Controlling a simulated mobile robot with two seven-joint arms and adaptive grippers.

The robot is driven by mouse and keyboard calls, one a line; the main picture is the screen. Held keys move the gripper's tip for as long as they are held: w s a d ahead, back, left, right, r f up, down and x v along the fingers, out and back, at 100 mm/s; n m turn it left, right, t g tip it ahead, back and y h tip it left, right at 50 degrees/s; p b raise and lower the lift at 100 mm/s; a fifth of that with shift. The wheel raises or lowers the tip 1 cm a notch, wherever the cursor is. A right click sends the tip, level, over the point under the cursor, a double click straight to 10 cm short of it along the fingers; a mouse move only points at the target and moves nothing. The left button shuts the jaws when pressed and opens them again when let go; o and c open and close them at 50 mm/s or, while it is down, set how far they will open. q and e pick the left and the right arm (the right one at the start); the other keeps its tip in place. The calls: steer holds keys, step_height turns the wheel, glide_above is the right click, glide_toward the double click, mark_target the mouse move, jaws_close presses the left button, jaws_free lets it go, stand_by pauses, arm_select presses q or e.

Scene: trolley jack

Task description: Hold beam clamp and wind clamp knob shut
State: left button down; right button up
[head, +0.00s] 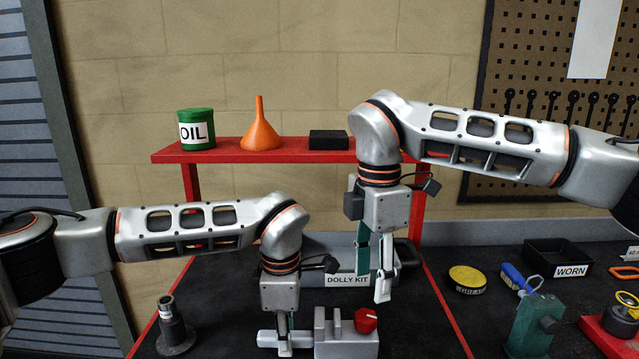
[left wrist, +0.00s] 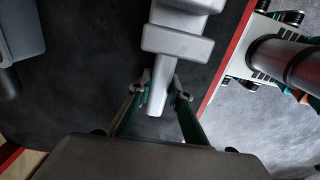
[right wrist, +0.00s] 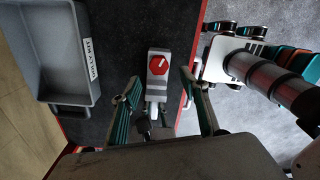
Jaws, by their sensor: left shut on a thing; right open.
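The grey beam clamp (head: 340,346) stands on the dark mat near the front edge of the bench, with a bar reaching out to its left. The red clamp knob (head: 366,320) sits on its right end and also shows in the right wrist view (right wrist: 158,65). My left gripper (head: 284,342) is shut on the clamp's bar, seen between its fingers in the left wrist view (left wrist: 158,95). My right gripper (head: 374,290) is open and empty above and behind the knob, pointing down. In the right wrist view its fingers (right wrist: 160,90) are spread wide around the clamp, not touching the knob.
A grey dolly kit bin (head: 345,281) stands behind the clamp. A dark stand (head: 174,330) is at the left. A red shelf (head: 285,156) holds an oil can, an orange funnel and a black box. A green block (head: 533,325) and a worn bin (head: 556,260) are at the right.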

mark_target(366, 316)
steer(key=n, duration=0.3)
steer(key=f+n, duration=0.1)
steer(key=n, duration=0.3)
steer(key=shift+d, duration=0.1)
steer(key=n, duration=0.5)
steer(key=shift+f, duration=0.3)
steer(key=n, duration=0.5)
steer(key=shift+f+n, duration=0.2)
steer(key=shift+n, duration=0.1)
steer(key=n, duration=0.5)
steer(key=shift+a+f+n, duration=0.2)
steer(key=shift+a+n, duration=0.1)
steer(key=shift+a, duration=0.05)
steer(key=shift+f, duration=4)
